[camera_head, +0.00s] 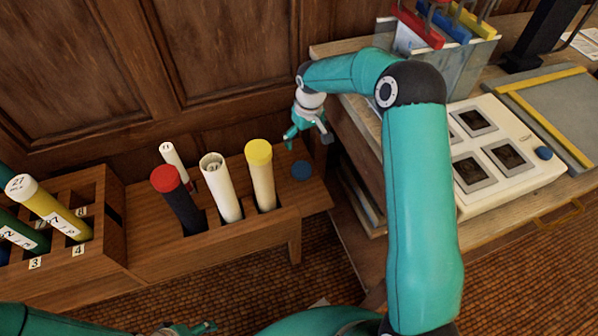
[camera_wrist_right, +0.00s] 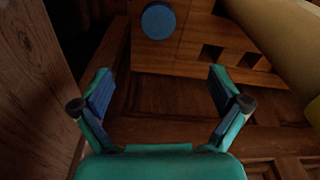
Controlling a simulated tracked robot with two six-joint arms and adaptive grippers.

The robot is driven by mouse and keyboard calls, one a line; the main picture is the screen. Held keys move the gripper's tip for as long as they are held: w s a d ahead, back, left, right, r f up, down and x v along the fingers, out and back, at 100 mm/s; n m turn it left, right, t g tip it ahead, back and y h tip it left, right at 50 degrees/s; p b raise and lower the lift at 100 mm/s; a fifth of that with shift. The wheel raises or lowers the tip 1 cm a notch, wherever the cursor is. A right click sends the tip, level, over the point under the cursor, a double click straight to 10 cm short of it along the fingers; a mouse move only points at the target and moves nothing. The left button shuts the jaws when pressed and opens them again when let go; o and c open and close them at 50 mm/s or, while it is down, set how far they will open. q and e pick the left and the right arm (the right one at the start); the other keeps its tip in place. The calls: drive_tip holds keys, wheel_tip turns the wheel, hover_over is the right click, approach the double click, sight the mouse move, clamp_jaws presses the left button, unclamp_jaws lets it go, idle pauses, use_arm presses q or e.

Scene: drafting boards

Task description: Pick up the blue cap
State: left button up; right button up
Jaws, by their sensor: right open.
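The blue cap (camera_head: 301,170) lies on the right end of the wooden tube rack, to the right of the yellow-capped tube. In the wrist view the blue cap (camera_wrist_right: 158,21) is a round disc near the top, beyond the fingertips. My right gripper (camera_head: 309,138) is above and just behind the cap, apart from it. In the wrist view the right gripper (camera_wrist_right: 163,82) is open and empty, with fingers spread wide. My left gripper (camera_head: 188,328) shows only in part at the bottom edge; its opening is unclear.
The wooden rack (camera_head: 150,258) holds a yellow-capped tube (camera_head: 262,180), an open white tube (camera_head: 222,192) and a red-capped dark tube (camera_head: 180,202). A thin white tube (camera_head: 172,160) leans behind them. A white panel (camera_head: 500,160) lies on the desk at right. Wood-panelled wall stands behind.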

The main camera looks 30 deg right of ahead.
sight(302, 168)
drive_tip(key=f, duration=0.5)
drive_tip(key=w+f+b, duration=0.1)
drive_tip(key=f, duration=1)
drive_tip(key=shift+w+d+f+b, duration=0.2)
drive_tip(key=shift+w+f+b, duration=0.1)
drive_tip(key=shift+w+b, duration=0.05)
drive_tip(key=c, duration=0.9)
